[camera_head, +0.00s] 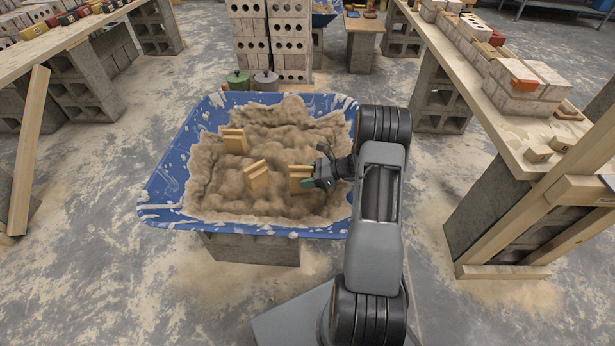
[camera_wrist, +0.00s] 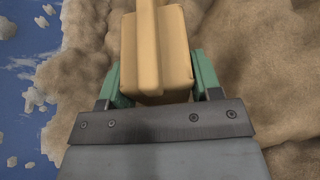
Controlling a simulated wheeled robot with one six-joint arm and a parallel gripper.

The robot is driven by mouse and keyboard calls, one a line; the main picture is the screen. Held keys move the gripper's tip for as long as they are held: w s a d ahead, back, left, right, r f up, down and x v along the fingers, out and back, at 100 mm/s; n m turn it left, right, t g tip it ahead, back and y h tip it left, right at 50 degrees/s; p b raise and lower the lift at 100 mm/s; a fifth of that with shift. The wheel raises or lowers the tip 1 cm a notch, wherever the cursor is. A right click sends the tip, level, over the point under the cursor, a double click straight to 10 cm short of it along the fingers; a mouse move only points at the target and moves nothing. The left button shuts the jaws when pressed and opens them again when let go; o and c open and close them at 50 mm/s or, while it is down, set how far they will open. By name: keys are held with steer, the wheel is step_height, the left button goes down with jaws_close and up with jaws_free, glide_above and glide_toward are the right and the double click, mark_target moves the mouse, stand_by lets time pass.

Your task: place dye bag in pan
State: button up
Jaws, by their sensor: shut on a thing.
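My gripper (camera_head: 308,183) is over the right part of the blue pan (camera_head: 165,190), low over the sandy mix in it. Its green fingers are shut on a tan, ridged dye bag (camera_head: 299,174). In the wrist view, the bag (camera_wrist: 158,45) sits between the two fingers (camera_wrist: 160,82), with sand close around it. I cannot tell whether the bag touches the sand.
The pan rests on a grey block support (camera_head: 250,250). A green pot (camera_head: 238,80) and a grey pot (camera_head: 266,81) stand behind it. Plank benches with bricks and small coloured pieces run along the left (camera_head: 60,40) and right (camera_head: 520,140). A plank (camera_head: 30,150) leans at left.

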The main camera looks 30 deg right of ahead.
steer(key=o, duration=1.4)
steer(key=shift+o, duration=0.2)
steer(key=shift+s+d+r, duration=0.1)
steer(key=shift+d+r, duration=0.05)
steer(key=shift+r, duration=0.05)
steer(key=p+v, duration=0.2)
steer(key=v, duration=0.4)
steer(key=s+a+r+n+g+h, duration=0.3)
steer(key=s+a+r+n+g, duration=0.2)
steer(key=a+r+n, duration=0.5)
steer(key=s+a+r+n+h, duration=0.3)
steer(key=s+r+n+h, duration=0.1)
steer(key=s+n, duration=0.2)
steer(key=s+a+r+n+t+h, duration=0.1)
steer(key=s+a+r+n+h, duration=0.2)
steer(key=s+n, duration=0.4)
steer(key=shift+s+a+r+n+h, duration=0.2)
steer(key=shift+a+r+n+h, duration=0.25)
steer(key=shift+r+h, duration=0.45)
